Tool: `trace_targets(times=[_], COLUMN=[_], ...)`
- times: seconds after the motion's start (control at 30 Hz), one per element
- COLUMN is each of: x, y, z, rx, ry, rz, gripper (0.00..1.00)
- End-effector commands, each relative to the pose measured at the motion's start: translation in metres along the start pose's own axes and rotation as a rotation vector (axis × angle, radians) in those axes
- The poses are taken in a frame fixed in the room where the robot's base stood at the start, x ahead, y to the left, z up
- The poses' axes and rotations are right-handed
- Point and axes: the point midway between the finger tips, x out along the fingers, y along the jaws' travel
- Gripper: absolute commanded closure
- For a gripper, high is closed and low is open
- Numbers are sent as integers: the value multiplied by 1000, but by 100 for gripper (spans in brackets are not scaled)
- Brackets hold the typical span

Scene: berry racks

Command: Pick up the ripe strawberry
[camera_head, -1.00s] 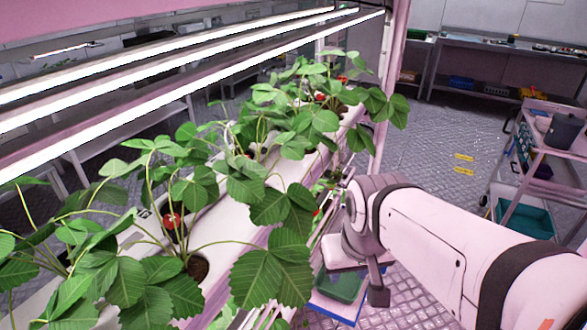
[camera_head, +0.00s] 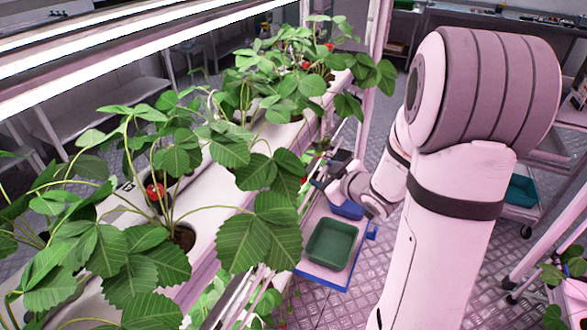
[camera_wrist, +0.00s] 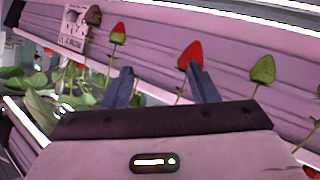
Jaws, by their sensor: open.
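In the wrist view a red strawberry (camera_wrist: 188,56) hangs beside the tip of my gripper's right finger, which overlaps its lower edge. My gripper (camera_wrist: 159,68) is open, with nothing between its fingers. A strawberry with a red top and green lower part (camera_wrist: 117,33) is to the upper left, and a green one (camera_wrist: 262,70) is to the right. A dark brownish berry (camera_wrist: 93,16) is farther left. In the head view my gripper (camera_head: 337,163) is small and dark beside the rack's right side; a red berry (camera_head: 154,191) shows among the leaves.
A green tray (camera_head: 332,244) sits on a blue-edged platform below the rack. Leafy plants in a white trough (camera_head: 215,225) fill the left. A cart with a teal bin (camera_head: 521,190) stands at the right. Leaves crowd the wrist view's left side.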

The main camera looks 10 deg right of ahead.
Motion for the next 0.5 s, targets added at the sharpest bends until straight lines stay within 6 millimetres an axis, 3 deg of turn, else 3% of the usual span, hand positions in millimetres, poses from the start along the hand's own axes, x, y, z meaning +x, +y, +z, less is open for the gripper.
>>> trace_targets(times=[0.2, 0.37, 0.5], x=[6, 6, 20], y=[-22, -29, -32], z=[5, 2, -2], rx=[8, 15, 16], ry=[208, 274, 283], rz=[-120, -157, -162], gripper=[47, 47, 47])
